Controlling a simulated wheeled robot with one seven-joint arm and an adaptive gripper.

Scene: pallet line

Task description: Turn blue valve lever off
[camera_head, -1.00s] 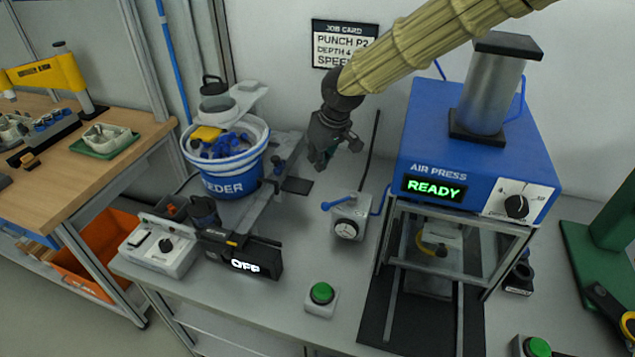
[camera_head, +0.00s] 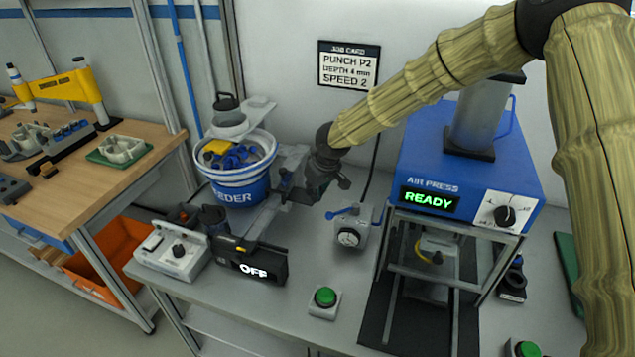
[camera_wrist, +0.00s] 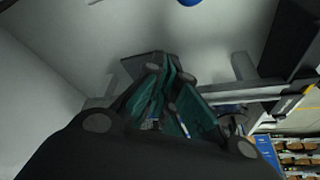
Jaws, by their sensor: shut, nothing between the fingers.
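The blue valve lever (camera_head: 340,212) sits on a grey valve block with a round gauge (camera_head: 349,238) on the bench, left of the air press. The lever points to the left and slightly down from its pivot. My gripper (camera_head: 318,188) hangs behind and a little left of the valve, above the bench, apart from the lever. In the wrist view its teal-lined fingers (camera_wrist: 170,85) are closed together with nothing between them. A small piece of something blue (camera_wrist: 189,2) shows at the top edge of the wrist view.
The blue air press (camera_head: 470,165) reads READY and stands right of the valve. The blue-and-white feeder bucket (camera_head: 238,194) stands left. A display reading OFF (camera_head: 262,268) and a green button (camera_head: 325,297) are in front. The bench between button and valve is clear.

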